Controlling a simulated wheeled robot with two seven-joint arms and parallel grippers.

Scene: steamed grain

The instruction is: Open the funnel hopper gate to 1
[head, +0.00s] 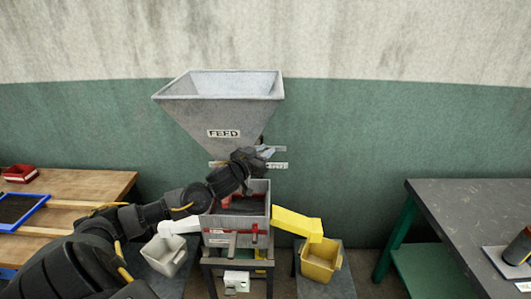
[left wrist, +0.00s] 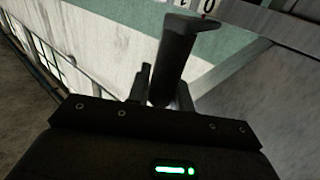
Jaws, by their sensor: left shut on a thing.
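The grey funnel hopper (head: 220,95), marked FEED, stands in the middle of the head view. Under its throat are pale gate plates (head: 277,166), partly hidden by my arm. My left gripper (head: 262,157) is at these plates, and its fingers are hard to make out there. In the left wrist view it is shut on a dark upright gate handle (left wrist: 178,55). A white scale strip (left wrist: 195,5) with a 0 and part of another mark shows beyond the handle. The gate's exact setting cannot be read.
Below the hopper is a grey box (head: 257,187) with a white chute (head: 180,226) and a yellow chute (head: 297,223). A white bin (head: 164,256) and a yellow bin (head: 320,262) stand beneath them. A wooden table (head: 85,186) is left, a dark table (head: 470,215) right.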

